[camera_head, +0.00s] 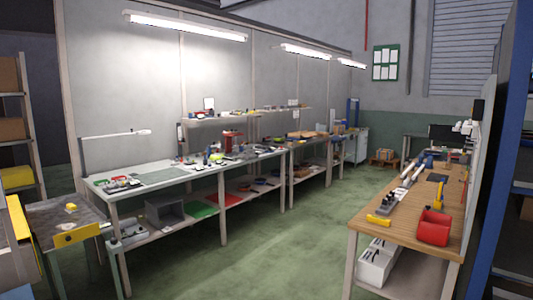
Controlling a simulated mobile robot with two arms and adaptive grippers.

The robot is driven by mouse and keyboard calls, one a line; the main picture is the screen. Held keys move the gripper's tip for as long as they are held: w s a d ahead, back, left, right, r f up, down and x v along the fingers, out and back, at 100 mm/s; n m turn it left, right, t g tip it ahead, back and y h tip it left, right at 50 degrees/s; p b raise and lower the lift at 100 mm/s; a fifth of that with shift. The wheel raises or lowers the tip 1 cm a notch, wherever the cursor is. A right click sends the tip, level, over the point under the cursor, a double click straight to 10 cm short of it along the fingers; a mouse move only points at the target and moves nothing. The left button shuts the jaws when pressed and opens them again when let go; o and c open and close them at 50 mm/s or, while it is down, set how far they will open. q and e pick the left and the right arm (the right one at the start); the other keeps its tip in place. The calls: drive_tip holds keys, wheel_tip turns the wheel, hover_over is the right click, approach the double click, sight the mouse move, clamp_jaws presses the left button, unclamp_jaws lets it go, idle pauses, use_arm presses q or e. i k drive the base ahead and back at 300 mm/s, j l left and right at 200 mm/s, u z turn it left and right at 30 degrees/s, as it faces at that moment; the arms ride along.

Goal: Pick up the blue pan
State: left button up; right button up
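I cannot make out a blue pan in the head view. The small objects on the long workbench (150,176) are too small to tell apart, and a few of them look bluish. Neither of my grippers is in view, and I see no arm of mine near any bench.
A wooden workbench (395,228) at the right holds a red bin (434,228) and a yellow tool (378,219). A grey cart (58,215) with a yellow block stands at the left front. A shelf (20,150) is behind it. The green floor (280,255) between the benches is clear.

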sight(265, 183)
drive_tip(key=i+u, duration=0.15)
drive_tip(key=i, duration=2.8)
drive_tip(key=i+z, duration=0.2)
drive_tip(key=i, duration=0.25)
drive_tip(key=i+z, duration=0.25)
drive_tip(key=i, duration=0.2)
drive_tip(key=i+z, duration=0.2)
drive_tip(key=i, duration=0.3)
drive_tip(key=i+j+z, duration=0.25)
drive_tip(key=i, duration=0.15)
drive_tip(key=i+j+z, duration=0.2)
drive_tip(key=i, duration=0.25)
drive_tip(key=i+l, duration=0.15)
drive_tip(key=i, duration=0.45)
drive_tip(key=i+l, duration=0.15)
drive_tip(key=i, duration=0.4)
drive_tip(key=i+l, duration=0.1)
drive_tip(key=i, duration=0.5)
drive_tip(key=i+u, duration=0.25)
drive_tip(key=u, duration=0.15)
drive_tip(key=i+l+u, duration=0.15)
drive_tip(key=u, duration=0.25)
drive_tip(key=i+l+u, duration=0.25)
drive_tip(key=u, duration=0.2)
drive_tip(key=i+l+u, duration=0.25)
drive_tip(key=u, duration=0.15)
drive_tip(key=i+l+u, duration=0.15)
drive_tip(key=l+u, duration=0.25)
